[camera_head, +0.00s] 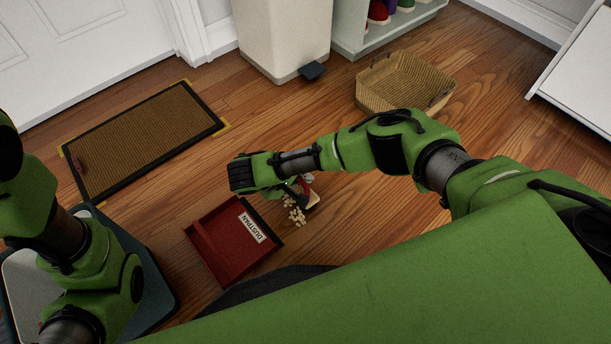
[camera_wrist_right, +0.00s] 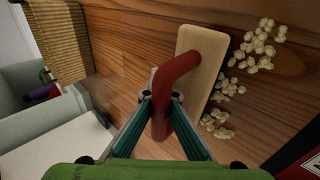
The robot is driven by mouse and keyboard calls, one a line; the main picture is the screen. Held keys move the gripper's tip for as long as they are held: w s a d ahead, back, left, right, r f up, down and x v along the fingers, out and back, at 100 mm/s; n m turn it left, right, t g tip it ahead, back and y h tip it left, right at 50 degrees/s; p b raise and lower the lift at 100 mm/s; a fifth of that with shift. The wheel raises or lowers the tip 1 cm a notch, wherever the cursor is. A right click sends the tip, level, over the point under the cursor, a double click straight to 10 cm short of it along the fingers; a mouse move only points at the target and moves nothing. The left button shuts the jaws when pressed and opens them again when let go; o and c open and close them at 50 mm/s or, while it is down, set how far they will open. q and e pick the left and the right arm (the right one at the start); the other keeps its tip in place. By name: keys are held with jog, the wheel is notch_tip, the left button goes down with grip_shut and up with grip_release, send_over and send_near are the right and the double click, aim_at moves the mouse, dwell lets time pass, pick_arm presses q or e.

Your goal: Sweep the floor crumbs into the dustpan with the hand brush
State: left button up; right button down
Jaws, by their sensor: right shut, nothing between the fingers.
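The hand brush has a pale wooden block (camera_wrist_right: 205,70) and a curved red handle (camera_wrist_right: 180,64). In the head view, its block (camera_head: 314,200) is partly hidden by my right gripper (camera_head: 298,187). In the right wrist view, my right gripper (camera_wrist_right: 160,97) is shut with nothing in it, its fingertips right at the red handle; I cannot tell if they touch. Pale crumbs (camera_head: 296,214) lie on the floor beside the brush; they also show in the wrist view (camera_wrist_right: 258,46). The red dustpan (camera_head: 222,243) lies left of the crumbs, its dark-edged lip towards them. My left gripper is out of view.
A woven basket (camera_head: 405,84) stands on the floor behind my right arm. A brown doormat (camera_head: 145,140) lies at the left. A pedal bin (camera_head: 283,40) and a shelf unit (camera_head: 388,38) stand at the back. Bare wood floor lies between the mat and basket.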

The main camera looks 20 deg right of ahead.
aim_at(294, 189)
jog(key=p, duration=0.3)
jog(key=shift+f, duration=0.2)
dwell(2.7)
jog(key=shift+a, duration=0.1)
jog(key=shift+s+a+p, duration=0.35)
jog(key=shift+a, duration=0.5)
jog(key=shift+s+a+f+p, duration=0.1)
jog(key=shift+s+a+p, duration=0.15)
jog(key=shift+a, duration=0.45)
jog(key=shift+s+a+p, duration=0.1)
jog(key=shift+s+a, duration=0.2)
jog(key=shift+a, duration=0.4)
jog(key=shift+s+a, duration=0.35)
jog(key=shift+a, duration=0.45)
jog(key=shift+s+a+f, duration=0.1)
jog(key=shift+s+a, duration=0.1)
jog(key=shift+a, duration=0.45)
jog(key=shift+a, duration=0.1)
